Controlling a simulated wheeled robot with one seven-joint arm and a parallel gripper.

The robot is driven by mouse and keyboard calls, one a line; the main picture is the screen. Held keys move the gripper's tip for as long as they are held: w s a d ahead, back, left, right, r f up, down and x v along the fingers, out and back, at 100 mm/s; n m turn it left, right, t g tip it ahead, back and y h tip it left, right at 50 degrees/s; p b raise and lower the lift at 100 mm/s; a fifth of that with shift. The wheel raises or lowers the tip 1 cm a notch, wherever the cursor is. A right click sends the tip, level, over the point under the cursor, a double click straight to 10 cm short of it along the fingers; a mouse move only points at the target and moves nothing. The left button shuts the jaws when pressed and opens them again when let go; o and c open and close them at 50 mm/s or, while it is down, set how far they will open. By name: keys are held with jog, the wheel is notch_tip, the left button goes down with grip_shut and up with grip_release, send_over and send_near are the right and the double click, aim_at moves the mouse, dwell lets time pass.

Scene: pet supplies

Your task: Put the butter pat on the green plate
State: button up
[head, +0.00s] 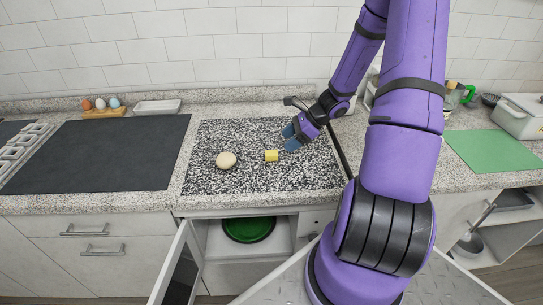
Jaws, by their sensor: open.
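The butter pat (271,155) is a small yellow block lying on the black-and-white speckled board (210,182) on the counter. The green plate (249,229) is inside the open cabinet (277,240) below the counter, and its upper part is cut off from view by the counter edge. My gripper (290,134) has bluish fingers and is open and empty. It is just above and to the right of the butter pat, apart from it in the picture.
A round pale bun-like item (226,160) lies left of the butter pat. A dark cooktop (100,153) is at left, with an egg holder (104,112) and a white dish (158,106) behind. The open cabinet door (180,268) sticks out below. A green mat (492,150) lies at right.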

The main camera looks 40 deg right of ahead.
aim_at(272, 153)
jog(key=shift+a+r+x, duration=0.1)
jog(key=shift+a+x, duration=0.05)
jog(key=shift+x, duration=1.65)
jog(key=shift+a+r+x, duration=0.15)
jog(key=shift+x, duration=1.6)
jog(key=c, duration=1.1)
jog(key=shift+o, duration=0.2)
jog(key=shift+r, duration=0.1)
